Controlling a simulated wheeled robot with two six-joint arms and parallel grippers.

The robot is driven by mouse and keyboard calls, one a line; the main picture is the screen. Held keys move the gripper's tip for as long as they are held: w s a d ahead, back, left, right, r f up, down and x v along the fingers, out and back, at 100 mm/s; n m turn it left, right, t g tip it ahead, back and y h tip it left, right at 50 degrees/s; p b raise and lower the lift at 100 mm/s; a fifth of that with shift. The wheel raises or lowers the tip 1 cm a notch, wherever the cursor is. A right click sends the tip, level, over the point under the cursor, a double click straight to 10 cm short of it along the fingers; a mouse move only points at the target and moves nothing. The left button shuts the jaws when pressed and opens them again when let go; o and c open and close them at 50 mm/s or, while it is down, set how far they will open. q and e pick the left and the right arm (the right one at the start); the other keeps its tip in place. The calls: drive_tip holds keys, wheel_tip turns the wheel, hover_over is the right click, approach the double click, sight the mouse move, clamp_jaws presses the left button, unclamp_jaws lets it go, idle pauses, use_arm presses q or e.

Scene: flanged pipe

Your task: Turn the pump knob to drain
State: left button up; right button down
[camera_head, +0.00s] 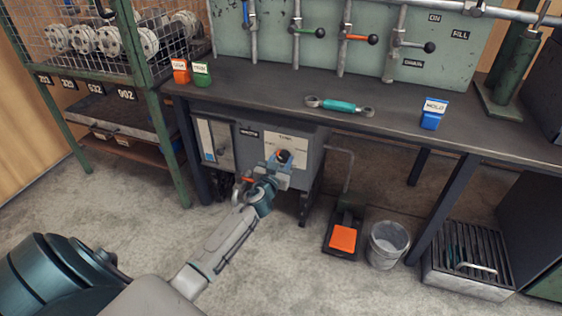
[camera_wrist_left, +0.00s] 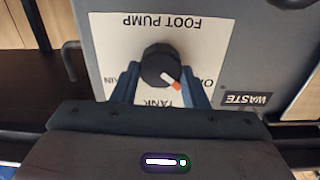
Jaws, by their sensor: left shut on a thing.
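The pump knob (camera_wrist_left: 160,66) is black with an orange pointer mark. It sits on a white plate (camera_wrist_left: 205,40) lettered FOOT PUMP and TANK; this view shows it upside down. The orange mark points to the lower right, beside TANK. A word at the left, ending in "IN", is partly hidden by a finger. My left gripper (camera_wrist_left: 160,88) is shut on the knob, one blue finger on each side. In the head view, the left gripper (camera_head: 281,165) reaches the knob (camera_head: 284,156) on the grey cabinet under the bench. My right gripper is not in view.
An orange foot pedal (camera_head: 342,238) and a bucket (camera_head: 388,244) stand on the floor to the right. A grated box (camera_head: 468,265) lies farther right. The bench top (camera_head: 250,88) overhangs the cabinet, with a green rack (camera_head: 160,125) to the left.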

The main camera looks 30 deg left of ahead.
use_arm(q)
drive_tip(key=m, duration=0.5)
drive_tip(key=shift+d, duration=0.1)
drive_tip(key=m, duration=0.6)
drive_tip(key=shift+d+f+m, duration=0.15)
drive_tip(key=shift+m, duration=0.25)
drive_tip(key=m, duration=0.5)
drive_tip(key=shift+f+p, duration=0.1)
drive_tip(key=shift+p, duration=0.2)
drive_tip(key=m, duration=0.5)
drive_tip(key=shift+f+p, duration=0.2)
drive_tip(key=shift+p, duration=0.15)
drive_tip(key=shift+m, duration=0.4)
drive_tip(key=o, duration=1)
